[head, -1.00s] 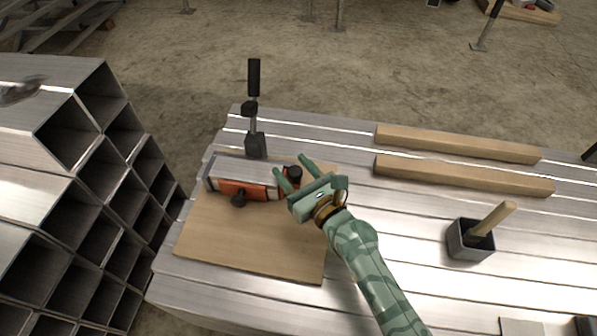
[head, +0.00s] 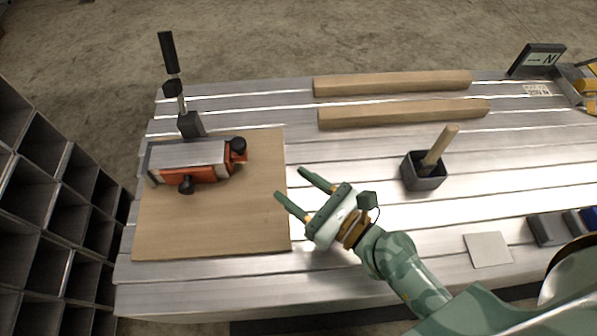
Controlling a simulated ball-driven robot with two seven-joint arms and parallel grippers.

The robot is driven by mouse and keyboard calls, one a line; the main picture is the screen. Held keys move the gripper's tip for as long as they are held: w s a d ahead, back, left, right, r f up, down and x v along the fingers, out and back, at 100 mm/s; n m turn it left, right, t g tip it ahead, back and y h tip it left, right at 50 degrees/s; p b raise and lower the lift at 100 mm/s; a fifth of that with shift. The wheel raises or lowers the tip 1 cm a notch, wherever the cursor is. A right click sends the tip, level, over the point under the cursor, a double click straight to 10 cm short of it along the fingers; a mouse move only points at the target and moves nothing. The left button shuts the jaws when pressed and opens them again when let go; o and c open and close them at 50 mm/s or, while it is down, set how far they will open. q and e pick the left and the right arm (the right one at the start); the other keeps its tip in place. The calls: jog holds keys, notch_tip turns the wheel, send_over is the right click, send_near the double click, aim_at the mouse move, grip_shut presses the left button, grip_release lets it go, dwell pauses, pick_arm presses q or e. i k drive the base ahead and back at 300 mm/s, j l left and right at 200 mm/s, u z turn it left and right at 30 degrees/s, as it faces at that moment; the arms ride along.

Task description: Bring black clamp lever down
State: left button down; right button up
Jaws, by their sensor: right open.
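The black clamp lever (head: 168,53) stands nearly upright, leaning slightly left, on a dark clamp base (head: 190,124) at the back left of the table. In front of it an aluminium piece (head: 187,154) lies on an orange fixture (head: 202,174) with black knobs, on a brown board. My right gripper (head: 289,182) is open and empty, above the board's right edge, its fingers pointing left. It is apart from the lever and right of the fixture. My left gripper is not in view.
Two wooden bars (head: 392,83) lie at the back. A dark square cup (head: 423,172) with a wooden handle stands right of my gripper. The brown board (head: 215,230) is bare in front.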

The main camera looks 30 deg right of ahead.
aim_at(173, 88)
jog(key=k+l, duration=0.3)
jog(key=k, duration=0.15)
jog(key=k+l, duration=0.25)
jog(key=k, duration=0.2)
